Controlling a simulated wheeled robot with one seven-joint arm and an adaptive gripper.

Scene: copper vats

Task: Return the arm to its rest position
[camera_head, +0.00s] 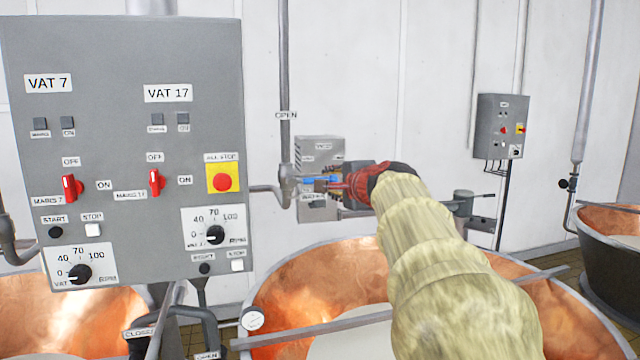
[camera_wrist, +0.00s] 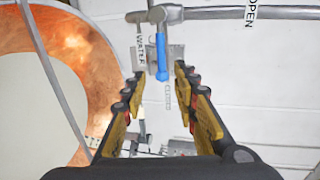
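My arm, in a pale yellow cover, reaches out over the middle copper vat in the head view. My gripper (camera_head: 347,186) is at its end, in front of the wall beside a blue-handled valve (camera_head: 318,180). In the wrist view, the two fingers of my gripper (camera_wrist: 159,82) stand apart with nothing held between them. The blue handle (camera_wrist: 161,60) shows in line with the gap, just past the fingertips. A "WATER" label (camera_wrist: 141,47) is beside it. I cannot tell whether a finger touches the handle.
A grey control panel (camera_head: 120,120) marked VAT 7 and VAT 17 stands close at left. The middle copper vat (camera_head: 290,285) lies under my arm, with a bar (camera_head: 310,329) across it. A vertical pipe (camera_head: 284,80) and a small wall box (camera_head: 501,128) are behind.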

